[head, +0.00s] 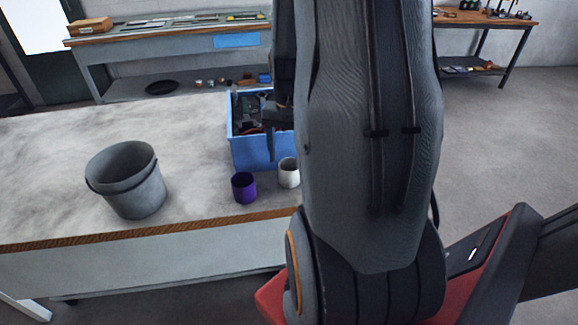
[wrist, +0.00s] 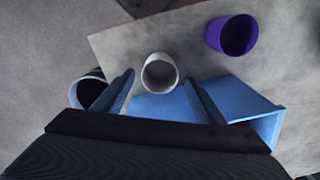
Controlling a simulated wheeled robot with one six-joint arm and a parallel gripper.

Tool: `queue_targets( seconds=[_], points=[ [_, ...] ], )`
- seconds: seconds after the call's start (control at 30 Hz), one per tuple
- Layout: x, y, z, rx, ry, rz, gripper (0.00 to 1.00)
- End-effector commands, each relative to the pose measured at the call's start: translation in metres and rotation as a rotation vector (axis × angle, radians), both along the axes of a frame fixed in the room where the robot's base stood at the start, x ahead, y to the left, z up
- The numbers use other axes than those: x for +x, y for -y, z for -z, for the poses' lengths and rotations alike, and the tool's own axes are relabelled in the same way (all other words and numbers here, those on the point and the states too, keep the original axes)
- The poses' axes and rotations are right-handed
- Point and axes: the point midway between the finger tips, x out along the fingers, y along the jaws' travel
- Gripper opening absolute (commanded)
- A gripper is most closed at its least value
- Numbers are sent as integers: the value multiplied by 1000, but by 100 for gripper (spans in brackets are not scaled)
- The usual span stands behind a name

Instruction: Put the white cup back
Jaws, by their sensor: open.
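The white cup (head: 289,173) stands upright on the worktable, in front of the blue bin (head: 252,153) and close to the table's front edge. The purple cup (head: 243,188) stands just left of it. My gripper (head: 272,145) hangs over the bin's right part, pointing down, partly hidden behind my arm in the head view. In the wrist view my gripper (wrist: 163,92) is open and empty. The white cup (wrist: 160,72) shows just beyond and between its fingertips, and the purple cup (wrist: 232,36) lies up and to the right.
A grey bucket (head: 127,180) stands on the left of the table (head: 50,160). The bin holds dark items. A dark round opening (wrist: 92,90) at left in the wrist view is unclear. A bench (head: 180,28) stands behind. Table room is free between bucket and bin.

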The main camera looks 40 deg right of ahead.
Motion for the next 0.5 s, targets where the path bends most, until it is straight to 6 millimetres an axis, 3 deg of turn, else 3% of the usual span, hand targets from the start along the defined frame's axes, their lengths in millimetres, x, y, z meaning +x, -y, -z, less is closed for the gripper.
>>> queue_targets(
  seconds=[0.23,0.5],
  points=[
    [1,1,-42,-2,4,0,65],
    [1,1,-66,-1,2,0,65]
  ],
)
